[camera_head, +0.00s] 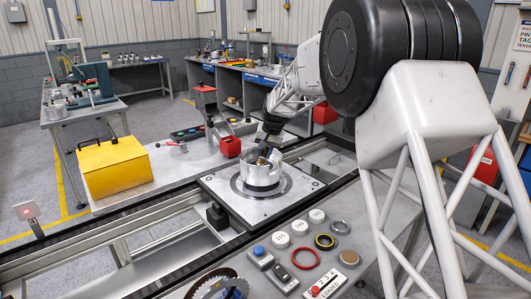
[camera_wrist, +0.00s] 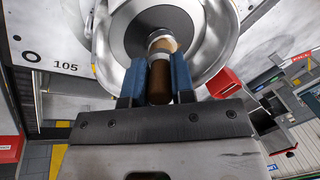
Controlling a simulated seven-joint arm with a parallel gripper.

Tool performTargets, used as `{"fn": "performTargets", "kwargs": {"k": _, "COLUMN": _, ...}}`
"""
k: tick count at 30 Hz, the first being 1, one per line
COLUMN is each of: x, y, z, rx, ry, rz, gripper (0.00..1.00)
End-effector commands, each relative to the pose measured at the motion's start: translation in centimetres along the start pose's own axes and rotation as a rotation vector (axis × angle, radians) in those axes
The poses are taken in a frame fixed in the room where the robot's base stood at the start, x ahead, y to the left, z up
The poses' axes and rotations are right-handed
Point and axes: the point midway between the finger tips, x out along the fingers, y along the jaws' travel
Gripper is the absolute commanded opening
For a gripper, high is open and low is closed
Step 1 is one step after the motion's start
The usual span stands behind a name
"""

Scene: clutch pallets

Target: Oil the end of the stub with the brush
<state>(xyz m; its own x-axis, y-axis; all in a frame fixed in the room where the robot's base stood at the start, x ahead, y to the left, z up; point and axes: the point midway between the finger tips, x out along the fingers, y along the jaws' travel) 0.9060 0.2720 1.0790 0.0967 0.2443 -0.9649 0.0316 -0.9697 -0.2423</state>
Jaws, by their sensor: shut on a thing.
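My gripper (camera_wrist: 157,78) is shut on the brown handle of the brush (camera_wrist: 159,84), between two blue fingers. The brush points into a round silver housing (camera_wrist: 104,48) with a dark disc in its middle. A small pale, silvery round piece (camera_wrist: 160,35) shows at the brush's far end; I cannot tell whether it is the stub or part of the brush, nor whether they touch. In the head view my gripper (camera_head: 266,143) is over the housing (camera_head: 260,177), which stands on a square metal pallet (camera_head: 225,195). The housing wall hides the stub there.
A yellow box (camera_head: 115,166) and a red container (camera_head: 230,146) stand on the bench behind the conveyor. In front, a panel holds white round pieces, rings (camera_head: 305,258), switch boxes and a toothed disc (camera_head: 212,284). The conveyor left of the pallet is clear.

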Motion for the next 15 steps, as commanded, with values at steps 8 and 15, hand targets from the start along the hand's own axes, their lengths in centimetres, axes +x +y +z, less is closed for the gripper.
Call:
{"fn": "performTargets", "kwargs": {"k": 8, "x": 0.24, "y": -0.31, "z": -0.34, "rx": 0.000, "ry": 0.000, "rz": 0.000, "gripper": 0.00}}
{"fn": "performTargets", "kwargs": {"k": 15, "x": 0.30, "y": -0.30, "z": -0.35, "rx": 0.000, "ry": -0.001, "rz": 0.000, "gripper": 0.00}}
